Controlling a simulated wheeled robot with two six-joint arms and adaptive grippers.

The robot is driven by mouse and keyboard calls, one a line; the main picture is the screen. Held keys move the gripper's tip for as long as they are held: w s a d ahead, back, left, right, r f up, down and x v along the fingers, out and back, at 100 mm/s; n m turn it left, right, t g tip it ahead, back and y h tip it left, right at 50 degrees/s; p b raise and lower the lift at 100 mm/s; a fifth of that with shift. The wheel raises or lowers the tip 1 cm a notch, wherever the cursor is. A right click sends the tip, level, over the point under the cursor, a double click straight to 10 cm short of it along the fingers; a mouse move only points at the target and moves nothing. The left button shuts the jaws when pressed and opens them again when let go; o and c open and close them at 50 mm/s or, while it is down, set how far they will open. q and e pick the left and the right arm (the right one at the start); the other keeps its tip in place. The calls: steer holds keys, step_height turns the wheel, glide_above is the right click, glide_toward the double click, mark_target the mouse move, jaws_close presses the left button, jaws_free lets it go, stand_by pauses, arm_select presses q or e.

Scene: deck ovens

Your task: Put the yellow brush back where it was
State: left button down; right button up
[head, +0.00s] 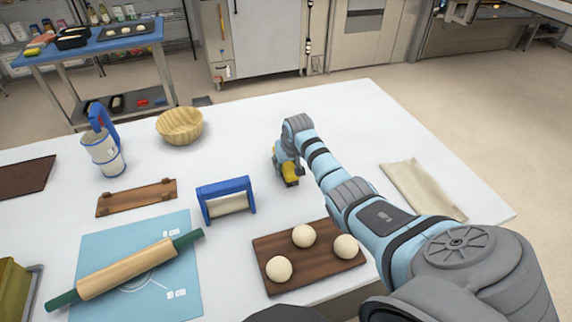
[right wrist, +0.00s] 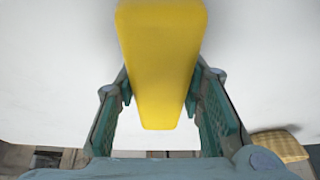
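The yellow brush (head: 290,171) is at the far middle of the white table, at the end of my right arm. In the right wrist view the yellow brush (right wrist: 160,60) fills the space between the two fingers, with the pads against its sides. My right gripper (right wrist: 158,97) looks shut on it. In the head view my right gripper (head: 286,160) is low over the table and partly hidden by its own wrist. I cannot tell whether the brush touches the table. My left gripper is not in view.
A blue-framed tool (head: 226,199) and a woven basket (head: 180,126) stand left of the brush. A board (head: 263,253) with dough balls lies nearer. A folded cloth (head: 422,188) lies right. A rolling pin (head: 125,269) rests on a blue mat (head: 187,285). The table's far middle is clear.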

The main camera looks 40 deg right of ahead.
steer(key=o, duration=0.4)
steer(key=shift+s+f, duration=0.15)
steer(key=shift+r, duration=0.4)
steer(key=p+v, duration=0.3)
steer(key=v, duration=0.8)
steer(key=shift+r, duration=0.1)
steer(key=shift+s+a+r, duration=0.1)
steer(key=shift+r, duration=0.2)
